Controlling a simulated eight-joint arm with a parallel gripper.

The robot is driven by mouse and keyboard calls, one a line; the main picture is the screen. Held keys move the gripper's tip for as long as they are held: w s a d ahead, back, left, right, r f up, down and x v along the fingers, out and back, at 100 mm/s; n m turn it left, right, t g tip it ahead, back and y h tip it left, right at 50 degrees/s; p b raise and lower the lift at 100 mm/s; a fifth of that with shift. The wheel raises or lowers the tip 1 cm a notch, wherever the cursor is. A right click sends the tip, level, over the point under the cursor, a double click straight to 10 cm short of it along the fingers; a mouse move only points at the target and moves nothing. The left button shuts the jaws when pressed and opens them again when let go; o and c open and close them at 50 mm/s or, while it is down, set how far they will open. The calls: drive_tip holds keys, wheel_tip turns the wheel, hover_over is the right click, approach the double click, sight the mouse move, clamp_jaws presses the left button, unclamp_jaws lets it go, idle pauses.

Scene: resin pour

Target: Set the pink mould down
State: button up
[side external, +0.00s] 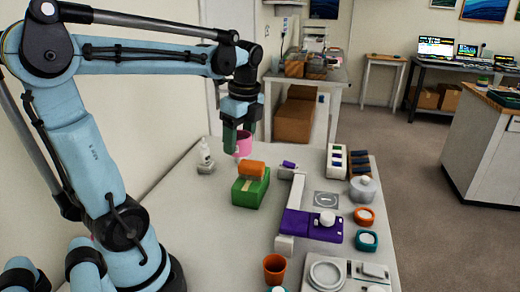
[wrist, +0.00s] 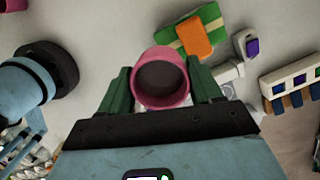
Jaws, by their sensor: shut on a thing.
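The pink mould (side external: 243,144) is a round, cup-like piece held in my gripper (side external: 238,142) above the far part of the white table (side external: 215,225). In the wrist view the mould (wrist: 161,103) sits between the two green fingers of my gripper (wrist: 160,95), its open top facing the camera. Its inside looks dark brown-grey; I cannot tell whether that is a fill or the bottom. My gripper is shut on the mould. In the side view a finger hides part of it, and it appears clear of the table.
A green block with an orange piece on top (side external: 250,186) stands in front of the mould. A white bottle (side external: 205,154) is to its left. A purple-and-white device (side external: 310,225), an orange cup (side external: 275,268) and small pots crowd the right side. The table's left part looks clear.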

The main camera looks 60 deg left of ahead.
drive_tip(key=w+d+m, duration=0.2)
drive_tip(key=w+d, duration=0.5)
drive_tip(key=d, duration=0.4)
drive_tip(key=w+d+m, duration=0.3)
drive_tip(key=w+d, duration=0.4)
drive_tip(key=d, duration=0.4)
drive_tip(key=shift+w+f+t, duration=0.35)
drive_tip(key=shift+w+t, duration=0.05)
drive_tip(key=f, duration=0.3)
drive_tip(key=shift+w+d+f, duration=0.1)
drive_tip(key=shift+d+f, duration=0.2)
drive_tip(key=shift+f, duration=0.05)
drive_tip(key=shift+a+f, duration=0.1)
drive_tip(key=shift+f, duration=0.55)
drive_tip(key=w+a+f, duration=0.1)
drive_tip(key=a+f, duration=0.1)
drive_tip(key=a, duration=0.1)
drive_tip(key=w+a+f, duration=0.2)
drive_tip(key=a, duration=0.1)
drive_tip(key=w+a+f, duration=0.2)
drive_tip(key=a+f, duration=0.1)
drive_tip(key=a, duration=0.1)
drive_tip(key=shift+w, duration=0.2)
drive_tip(key=shift+a+f, duration=0.1)
drive_tip(key=shift+f, duration=2)
drive_tip(key=shift+f, duration=0.1)
